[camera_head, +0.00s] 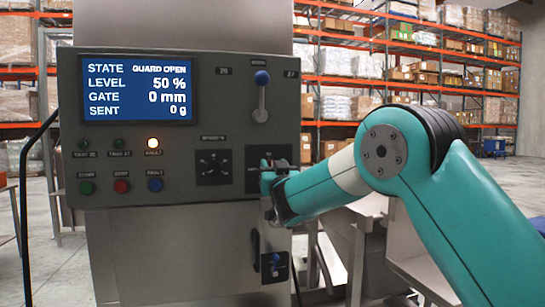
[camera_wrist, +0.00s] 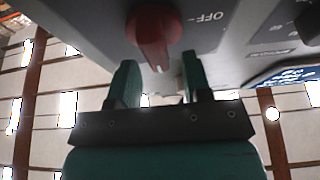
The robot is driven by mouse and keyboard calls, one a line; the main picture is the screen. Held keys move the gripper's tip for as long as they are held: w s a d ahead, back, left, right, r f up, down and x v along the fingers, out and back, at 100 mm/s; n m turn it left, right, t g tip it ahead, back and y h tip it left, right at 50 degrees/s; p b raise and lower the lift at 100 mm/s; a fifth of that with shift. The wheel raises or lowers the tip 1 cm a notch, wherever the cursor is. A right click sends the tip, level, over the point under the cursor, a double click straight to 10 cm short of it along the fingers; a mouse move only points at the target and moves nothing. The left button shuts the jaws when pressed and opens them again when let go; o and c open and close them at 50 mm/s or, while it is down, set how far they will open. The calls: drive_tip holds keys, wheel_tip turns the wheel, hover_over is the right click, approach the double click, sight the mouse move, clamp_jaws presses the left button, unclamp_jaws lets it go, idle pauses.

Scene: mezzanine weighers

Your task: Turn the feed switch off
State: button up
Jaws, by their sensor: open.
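A red switch knob (camera_wrist: 153,28) sits on the grey panel in the wrist view, with an "OFF" mark to its right. The knob does not visibly point at that mark; its exact setting is hard to tell. My gripper (camera_wrist: 158,78) is open, its two fingers just below the knob in the picture, one to each side and apart from it. In the head view my gripper (camera_head: 272,190) is at the lower right of the control panel (camera_head: 225,105) and hides the knob there.
The panel's screen (camera_head: 138,92) reads GUARD OPEN, level 50 %, gate 0 mm, sent 0 g. An amber lamp (camera_head: 153,142) is lit. A lever (camera_head: 261,95), a black dial (camera_head: 213,166) and several push buttons are close by.

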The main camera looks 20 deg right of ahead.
drive_tip(key=shift+w+r, duration=0.1)
drive_tip(key=shift+w, duration=0.25)
drive_tip(key=shift+c, duration=0.4)
clamp_jaws()
